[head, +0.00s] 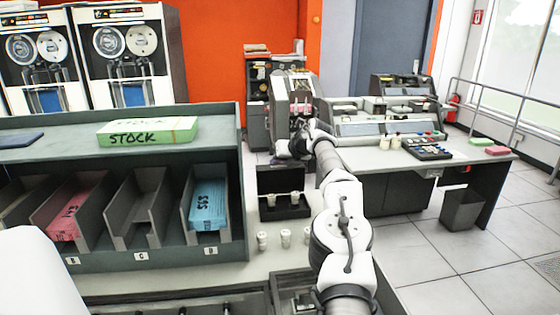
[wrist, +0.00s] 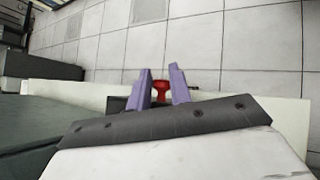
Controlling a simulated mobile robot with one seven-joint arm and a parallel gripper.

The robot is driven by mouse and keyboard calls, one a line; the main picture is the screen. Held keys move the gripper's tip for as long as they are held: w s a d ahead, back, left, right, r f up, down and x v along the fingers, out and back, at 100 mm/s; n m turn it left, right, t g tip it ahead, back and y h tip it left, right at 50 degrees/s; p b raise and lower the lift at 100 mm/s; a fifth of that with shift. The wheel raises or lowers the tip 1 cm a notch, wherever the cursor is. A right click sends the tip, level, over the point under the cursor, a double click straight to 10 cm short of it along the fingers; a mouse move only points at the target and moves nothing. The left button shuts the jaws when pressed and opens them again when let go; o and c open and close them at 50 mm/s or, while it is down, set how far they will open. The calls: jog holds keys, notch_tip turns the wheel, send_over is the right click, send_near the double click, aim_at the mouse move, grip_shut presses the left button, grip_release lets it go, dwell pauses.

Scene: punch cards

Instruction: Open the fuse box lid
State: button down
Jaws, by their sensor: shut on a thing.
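The black fuse box (head: 285,212) sits on the counter in the head view, with small white cylinders standing in it. A dark panel, which looks like its lid (head: 280,180), stands raised at its back. My gripper (wrist: 160,72) is at the end of my arm, above and behind the box in the head view; its fingertips are hard to make out there. In the wrist view its two purple fingers are on either side of a red knob (wrist: 160,91), shut on it. A dark edge shows beside the knob, partly hidden by my gripper.
Several white cylinders (head: 285,238) stand on the counter (head: 245,268) in front of the box. A grey card rack (head: 100,268) with a green STOCK box (head: 147,132) is at left. A grey desk (head: 365,158) stands behind right.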

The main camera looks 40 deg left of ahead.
jog(key=shift+w+d+r, duration=0.1)
jog(key=shift+w+r, duration=0.05)
jog(key=shift+r, duration=0.15)
jog(key=c, duration=1.3)
grip_release()
jog(key=shift+d, duration=0.15)
jog(key=shift+o, duration=0.2)
jog(key=shift+f, duration=0.15)
jog(key=b+v, duration=0.9)
jog(key=v, duration=0.4)
jog(key=shift+d+r, duration=0.2)
jog(key=shift+d+f, duration=0.1)
